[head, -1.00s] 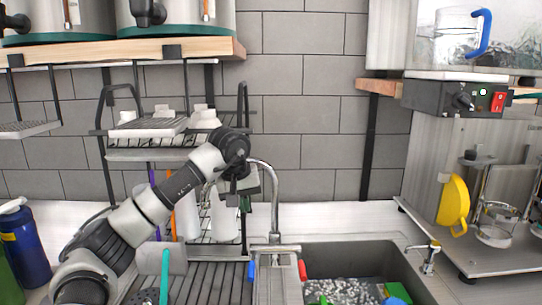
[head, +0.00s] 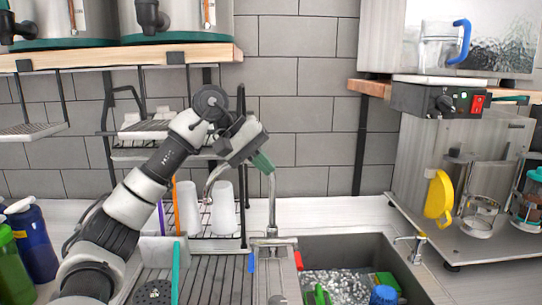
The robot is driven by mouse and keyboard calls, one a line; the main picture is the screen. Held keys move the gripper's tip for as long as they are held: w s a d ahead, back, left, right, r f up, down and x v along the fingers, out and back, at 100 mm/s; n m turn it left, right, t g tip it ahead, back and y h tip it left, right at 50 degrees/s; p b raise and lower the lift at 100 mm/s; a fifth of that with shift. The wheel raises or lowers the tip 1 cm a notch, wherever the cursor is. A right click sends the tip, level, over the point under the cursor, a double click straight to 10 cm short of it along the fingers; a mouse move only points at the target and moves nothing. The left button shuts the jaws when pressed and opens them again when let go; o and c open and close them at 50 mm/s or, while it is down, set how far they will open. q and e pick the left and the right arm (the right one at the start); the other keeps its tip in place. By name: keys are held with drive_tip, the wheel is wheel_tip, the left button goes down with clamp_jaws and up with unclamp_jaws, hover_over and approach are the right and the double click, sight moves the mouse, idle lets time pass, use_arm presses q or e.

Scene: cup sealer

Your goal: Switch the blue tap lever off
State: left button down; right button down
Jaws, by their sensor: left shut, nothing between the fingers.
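The blue tap lever (head: 251,263) hangs at the left of the tap's base, behind the sink. The red tap lever (head: 299,261) is at the right of the base. The metal tap (head: 271,205) rises from between them, its upper part partly hidden by my gripper. My left gripper (head: 264,164) is shut and empty, with green fingertips angled down to the right. It is in front of or beside the tap's upper neck, well above the blue lever; I cannot tell whether it touches the neck. My right gripper is not in view.
The sink (head: 345,243) holds water and several colored items. A ribbed drainboard (head: 215,285) lies left of it. A drying rack with white cups (head: 223,208) stands behind my left arm. A yellow-handled machine (head: 440,195) stands at the right, bottles (head: 36,240) at the left.

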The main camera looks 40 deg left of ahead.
use_arm(q)
drive_tip(key=shift+s+d+r+h, duration=0.25)
drive_tip(key=shift+d+r+h, duration=0.25)
drive_tip(key=shift+d+r, duration=0.1)
drive_tip(key=shift+s+d+r+h, duration=0.25)
drive_tip(key=shift+d+r+h, duration=0.2)
drive_tip(key=shift+d+h, duration=0.1)
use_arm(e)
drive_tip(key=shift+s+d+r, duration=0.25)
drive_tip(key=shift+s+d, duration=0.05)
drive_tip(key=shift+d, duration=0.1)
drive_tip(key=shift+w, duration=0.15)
